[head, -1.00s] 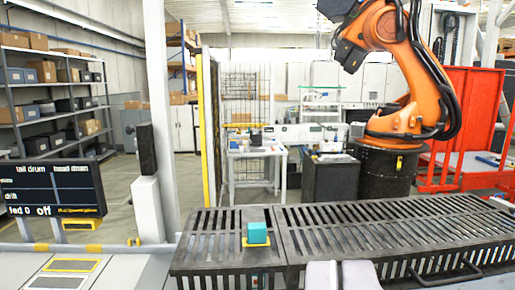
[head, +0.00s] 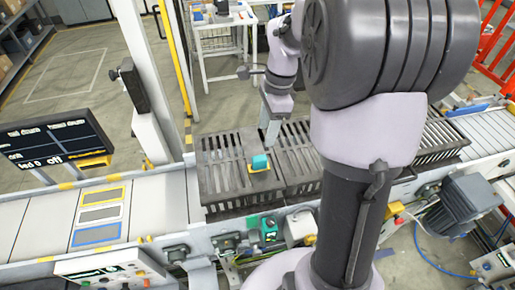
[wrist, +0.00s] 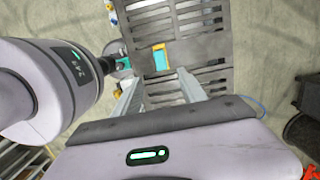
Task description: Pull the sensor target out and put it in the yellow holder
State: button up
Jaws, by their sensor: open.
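A teal block (head: 260,163) sits on a yellow base plate on the dark slatted grate (head: 220,190); it also shows in the wrist view (wrist: 161,62). I cannot tell for sure whether this block is the sensor target. My gripper (head: 271,138) is above the grate, just behind and right of the block in the head view. In the wrist view my gripper (wrist: 156,80) is open and empty, its fingers apart, with the block beyond the fingertips and between their lines. A yellow-framed panel (head: 102,197), possibly the yellow holder, lies flat on the left conveyor.
White-framed (head: 100,213) and blue-framed (head: 97,235) panels lie in front of the yellow one. A dark display (head: 57,143) and a white post (head: 158,120) stand left of the grate. Green devices (head: 268,228) sit on the conveyor's front side. My arm hides the grate's middle.

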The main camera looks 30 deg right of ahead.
aim_at(260, 158)
jog(key=f, duration=0.4)
jog(key=a+f+b, duration=0.1)
jog(key=f, duration=0.3)
jog(key=a+f, duration=0.1)
jog(key=f, duration=0.4)
jog(key=shift+w, duration=0.3)
jog(key=shift+r, duration=0.1)
grip_shut()
